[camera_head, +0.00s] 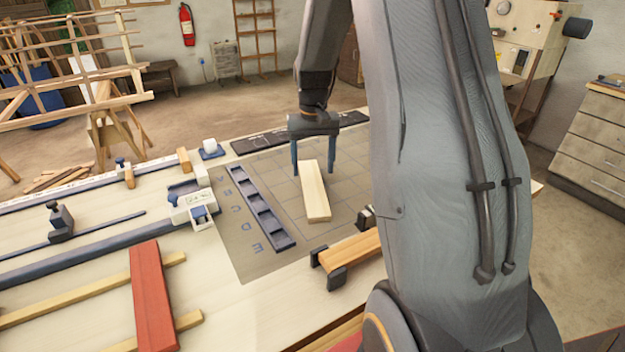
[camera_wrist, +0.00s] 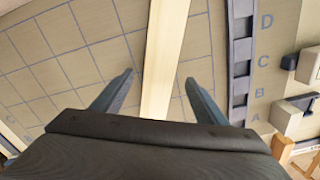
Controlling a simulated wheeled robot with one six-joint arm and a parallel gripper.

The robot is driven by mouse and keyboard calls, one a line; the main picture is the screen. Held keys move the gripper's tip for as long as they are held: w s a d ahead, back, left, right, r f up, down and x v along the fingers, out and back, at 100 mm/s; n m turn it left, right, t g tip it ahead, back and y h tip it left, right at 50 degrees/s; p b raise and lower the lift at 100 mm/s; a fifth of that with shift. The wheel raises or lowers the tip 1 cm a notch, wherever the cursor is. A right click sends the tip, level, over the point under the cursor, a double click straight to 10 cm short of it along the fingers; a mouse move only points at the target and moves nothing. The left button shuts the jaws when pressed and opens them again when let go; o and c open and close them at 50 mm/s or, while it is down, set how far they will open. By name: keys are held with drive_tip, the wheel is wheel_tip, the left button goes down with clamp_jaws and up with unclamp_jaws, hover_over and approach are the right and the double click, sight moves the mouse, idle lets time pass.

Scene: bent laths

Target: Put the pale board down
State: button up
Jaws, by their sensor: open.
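The pale board (camera_head: 314,192) is a short, straight light-wood piece that appears to lie flat on the gridded mat (camera_head: 345,200), right of the dark slotted strip (camera_head: 262,210). My gripper (camera_head: 315,172) is open at the board's far end, with one blue finger on each side. In the wrist view the board (camera_wrist: 166,50) runs between the two spread fingers of my gripper (camera_wrist: 158,78), with a visible gap on both sides. The gripper body hides the board's lower part there.
A wooden block between dark clamps (camera_head: 350,248) stands near the bench's front edge. A red board (camera_head: 152,295) lies across yellowish strips at front left. A pale device (camera_head: 195,208) stands left of the mat. A dark strip (camera_head: 262,142) lies along the mat's back. Bare mat surrounds the board.

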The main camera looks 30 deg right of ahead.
sight(313, 185)
wheel_tip(313, 185, up, 6)
drive_tip(key=b, duration=0.1)
drive_tip(key=s+a+f+n, duration=0.1)
drive_tip(key=s+a+f, duration=0.1)
drive_tip(key=s+a, duration=0.3)
drive_tip(key=s+a+f+n, duration=0.1)
drive_tip(key=s+a+f, duration=0.1)
drive_tip(key=s+a, duration=0.4)
drive_tip(key=s+a+f+n, duration=0.2)
drive_tip(key=s+a, duration=0.3)
drive_tip(key=s, duration=0.5)
drive_tip(key=shift+s+a+t, duration=0.15)
drive_tip(key=shift+s+t, duration=0.15)
drive_tip(key=shift+s, duration=0.25)
